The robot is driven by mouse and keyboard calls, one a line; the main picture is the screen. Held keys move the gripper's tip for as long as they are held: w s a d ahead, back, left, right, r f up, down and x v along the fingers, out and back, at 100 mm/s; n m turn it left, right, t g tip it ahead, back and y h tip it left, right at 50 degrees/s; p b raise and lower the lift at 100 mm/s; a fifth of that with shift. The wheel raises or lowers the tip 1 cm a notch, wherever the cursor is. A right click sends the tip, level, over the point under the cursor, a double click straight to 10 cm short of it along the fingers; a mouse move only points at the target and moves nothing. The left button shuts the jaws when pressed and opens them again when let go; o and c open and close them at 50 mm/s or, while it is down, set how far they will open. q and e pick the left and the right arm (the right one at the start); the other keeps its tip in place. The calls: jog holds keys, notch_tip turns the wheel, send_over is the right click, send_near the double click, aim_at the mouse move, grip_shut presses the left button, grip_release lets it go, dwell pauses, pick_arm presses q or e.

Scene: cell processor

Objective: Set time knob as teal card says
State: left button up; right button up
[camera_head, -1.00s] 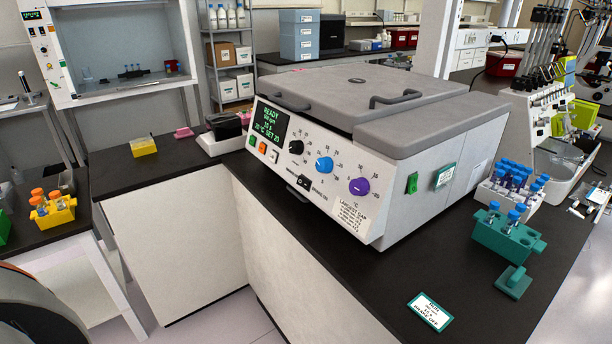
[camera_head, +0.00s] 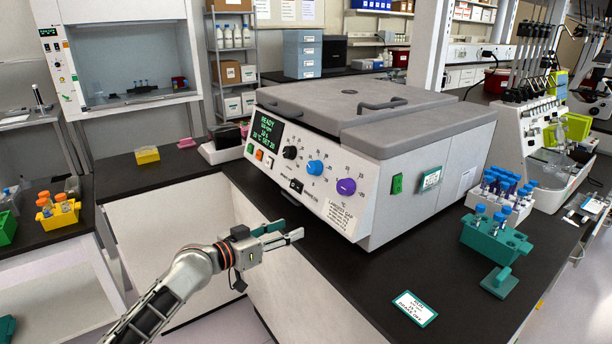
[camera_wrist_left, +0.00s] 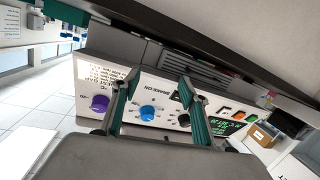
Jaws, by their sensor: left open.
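The processor's sloped front panel (camera_head: 310,175) carries a black knob (camera_head: 290,153), a blue knob (camera_head: 316,167) and a purple knob (camera_head: 346,186). Their small labels are too blurred to tell which is time. The display (camera_head: 267,131) reads READY in green. The teal-edged card (camera_head: 414,308) lies flat on the bench at front right; its text is too small to read. My left gripper (camera_head: 297,235) is open and empty, in front of and below the panel, apart from the knobs. In the left wrist view the blue knob (camera_wrist_left: 147,112) appears between its teal fingers. My right gripper is not in view.
A teal tube rack (camera_head: 495,240) and a white rack (camera_head: 498,197) stand right of the processor. A second teal-edged label (camera_head: 431,179) is on its side, beside a green switch (camera_head: 397,183). The dark bench edge lies beneath my left gripper. Open floor is at left.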

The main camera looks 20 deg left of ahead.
pick_arm(q)
jog(key=h, duration=0.2)
send_near(310, 168)
jog(key=f, duration=0.1)
jog(key=shift+m+t, duration=0.4)
jog(key=x, duration=0.9)
jog(key=shift+s+d+r+p, duration=0.1)
jog(key=shift+r+p, duration=0.05)
jog(key=shift+p, duration=0.25)
jog(key=c, duration=1.1)
